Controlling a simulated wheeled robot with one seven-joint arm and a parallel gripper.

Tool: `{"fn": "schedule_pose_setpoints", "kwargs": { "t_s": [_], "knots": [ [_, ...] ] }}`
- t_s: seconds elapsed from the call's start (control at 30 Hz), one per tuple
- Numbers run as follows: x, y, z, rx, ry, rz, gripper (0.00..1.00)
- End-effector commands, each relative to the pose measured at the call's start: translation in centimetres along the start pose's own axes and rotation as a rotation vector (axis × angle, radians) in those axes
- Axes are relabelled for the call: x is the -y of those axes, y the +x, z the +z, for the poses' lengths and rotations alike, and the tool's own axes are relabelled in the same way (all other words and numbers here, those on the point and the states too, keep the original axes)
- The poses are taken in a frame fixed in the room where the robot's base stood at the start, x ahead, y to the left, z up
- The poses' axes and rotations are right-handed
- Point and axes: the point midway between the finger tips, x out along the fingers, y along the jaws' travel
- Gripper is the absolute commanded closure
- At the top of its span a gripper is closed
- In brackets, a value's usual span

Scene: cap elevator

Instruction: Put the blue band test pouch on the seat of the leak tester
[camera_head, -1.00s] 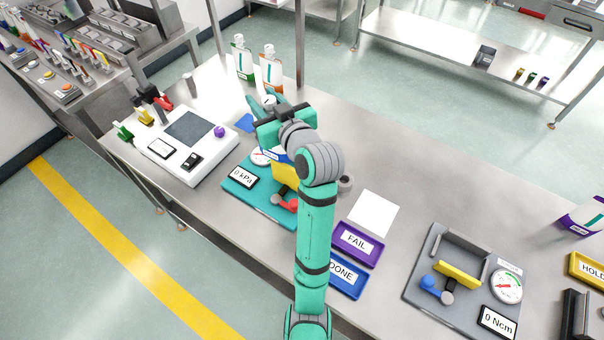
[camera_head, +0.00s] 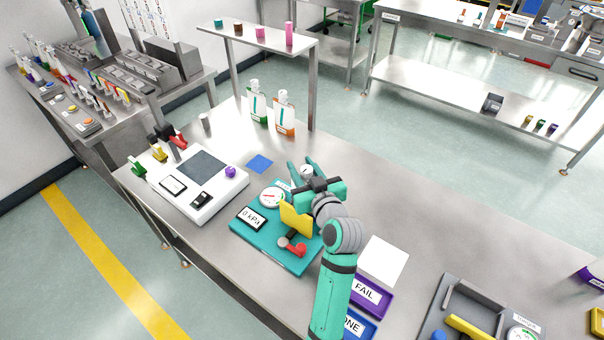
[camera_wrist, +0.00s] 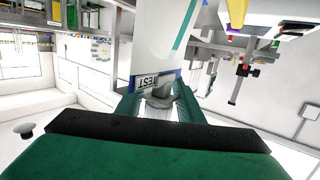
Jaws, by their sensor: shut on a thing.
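My gripper (camera_head: 302,168) is shut on the spout of the test pouch. In the wrist view, the pouch (camera_wrist: 165,35) is a pale body with a teal stripe and a blue band marked TEST close to my fingers (camera_wrist: 160,92). In the head view, my gripper and wrist hide most of the pouch. The leak tester (camera_head: 250,240) is a teal base with a 0 kPa display, a round gauge (camera_head: 271,197), an upright yellow plate (camera_head: 296,218) and a red-knobbed lever (camera_head: 297,248). My gripper is above its back right part. I cannot tell whether the pouch touches the seat.
A white console (camera_head: 200,185) stands left of the tester, with a blue square (camera_head: 260,163) behind. Two spouted pouches (camera_head: 284,115) stand farther back.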

Motion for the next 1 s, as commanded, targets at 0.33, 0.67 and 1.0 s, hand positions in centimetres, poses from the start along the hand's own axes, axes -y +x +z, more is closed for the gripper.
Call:
{"fn": "schedule_pose_setpoints", "kwargs": {
  "t_s": [0.33,0.67,1.0],
  "knots": [
    [0.0,0.3,2.3,-0.002,-0.001,0.000,1.00],
    [0.0,0.4,2.6,0.000,0.000,-0.001,0.47],
    [0.0,0.2,2.2,-0.001,0.000,0.000,0.47]
  ]
}}
